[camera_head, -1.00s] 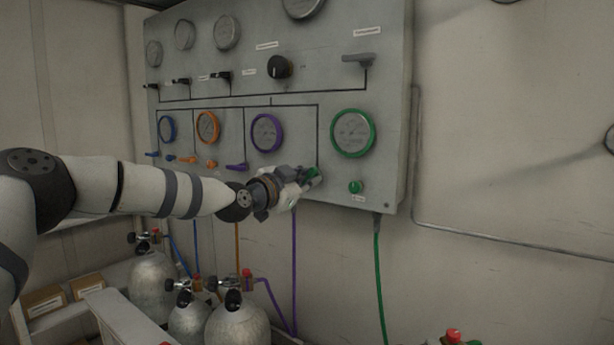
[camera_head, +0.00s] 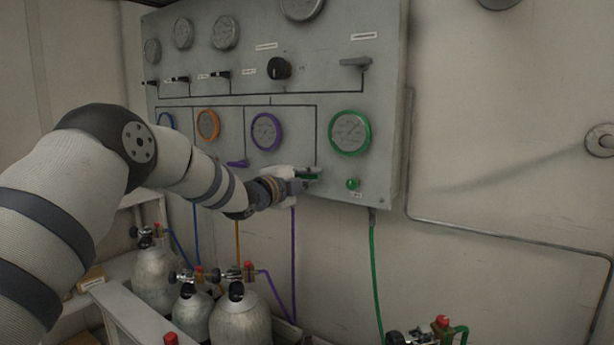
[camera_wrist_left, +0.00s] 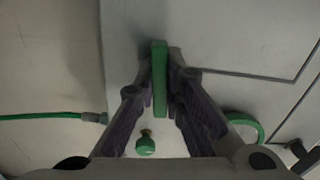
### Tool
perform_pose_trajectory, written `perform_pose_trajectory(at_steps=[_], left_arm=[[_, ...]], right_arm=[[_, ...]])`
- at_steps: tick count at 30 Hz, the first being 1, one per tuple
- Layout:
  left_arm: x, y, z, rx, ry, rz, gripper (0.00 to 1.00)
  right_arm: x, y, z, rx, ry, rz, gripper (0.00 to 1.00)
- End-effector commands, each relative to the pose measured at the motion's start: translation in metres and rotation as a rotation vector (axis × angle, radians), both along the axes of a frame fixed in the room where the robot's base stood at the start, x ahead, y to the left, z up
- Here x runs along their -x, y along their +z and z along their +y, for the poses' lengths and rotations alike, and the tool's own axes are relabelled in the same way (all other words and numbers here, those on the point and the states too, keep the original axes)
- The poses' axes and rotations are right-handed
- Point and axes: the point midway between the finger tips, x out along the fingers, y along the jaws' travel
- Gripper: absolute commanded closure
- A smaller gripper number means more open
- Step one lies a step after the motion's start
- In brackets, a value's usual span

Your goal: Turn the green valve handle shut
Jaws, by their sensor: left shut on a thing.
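The green valve handle (camera_head: 313,177) is at the lower part of the grey panel (camera_head: 335,95), left of and below the green-ringed gauge (camera_head: 349,133). It lies about level in the head view and is partly hidden by my gripper. My left gripper (camera_head: 304,178) is shut on it. In the left wrist view the long green handle (camera_wrist_left: 160,80) stands between the two fingers of my left gripper (camera_wrist_left: 161,66). My right gripper is in neither view.
A small green knob (camera_head: 352,184) sits right of the handle. A purple handle (camera_head: 238,163) is to the left. A green hose (camera_head: 375,270) hangs below the panel. Silver cylinders (camera_head: 241,322) stand below. The wall right of the panel carries a pipe (camera_head: 480,236).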

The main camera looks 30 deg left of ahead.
Motion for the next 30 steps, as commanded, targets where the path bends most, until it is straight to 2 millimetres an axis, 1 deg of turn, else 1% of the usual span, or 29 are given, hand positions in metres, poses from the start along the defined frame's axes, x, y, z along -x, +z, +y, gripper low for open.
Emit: perform_pose_trajectory(at_steps=[3,10,26,27,29,30], left_arm=[[-0.0001,0.0016,0.0002,-0.058,0.001,-0.01,1.0],[-0.0001,0.0013,0.0008,-0.124,0.001,-0.02,1.0],[-0.0001,0.0016,0.0014,-0.145,0.003,-0.024,1.0],[-0.0001,0.0016,0.0014,-0.145,0.003,-0.024,0.86],[-0.0001,0.0016,0.0013,-0.144,0.002,-0.024,0.72],[-0.0001,0.0016,0.0012,-0.144,0.002,-0.023,0.7]], right_arm=[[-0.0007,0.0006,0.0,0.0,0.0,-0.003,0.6],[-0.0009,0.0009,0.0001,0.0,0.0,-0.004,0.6],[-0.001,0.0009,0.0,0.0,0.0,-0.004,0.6],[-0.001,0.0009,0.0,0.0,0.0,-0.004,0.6],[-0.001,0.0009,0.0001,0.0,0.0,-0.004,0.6],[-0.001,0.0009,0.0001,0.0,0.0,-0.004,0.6]])
